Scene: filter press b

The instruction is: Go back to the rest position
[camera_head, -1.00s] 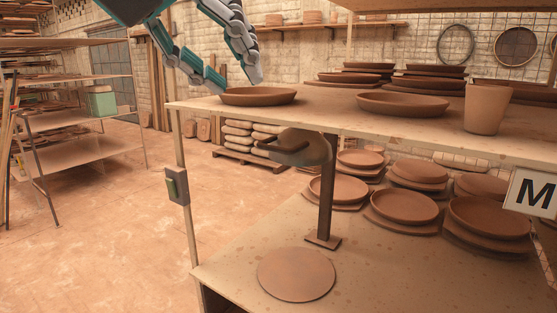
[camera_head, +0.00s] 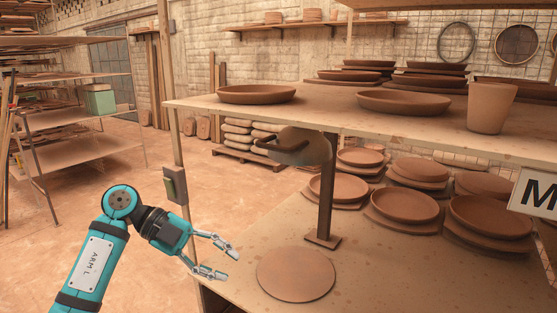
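My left gripper (camera_head: 228,264) is low in the head view, in front of the left edge of the lower shelf (camera_head: 240,240). Its two fingers are spread apart with nothing between them. The arm reaches in from the bottom left. A round clay disc (camera_head: 296,274) lies flat on the lower shelf, just right of the fingertips in the picture. A dark curved handle (camera_head: 285,152) with a rounded plate sits by a post above it. My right gripper is not in view.
The upper shelf (camera_head: 205,106) holds shallow clay dishes (camera_head: 256,94) and a clay cup (camera_head: 490,108). More plates (camera_head: 404,204) stand at the back of the lower shelf. A shelf post with a switch box (camera_head: 175,185) is close beside my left arm. Open floor (camera_head: 80,190) lies to the left.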

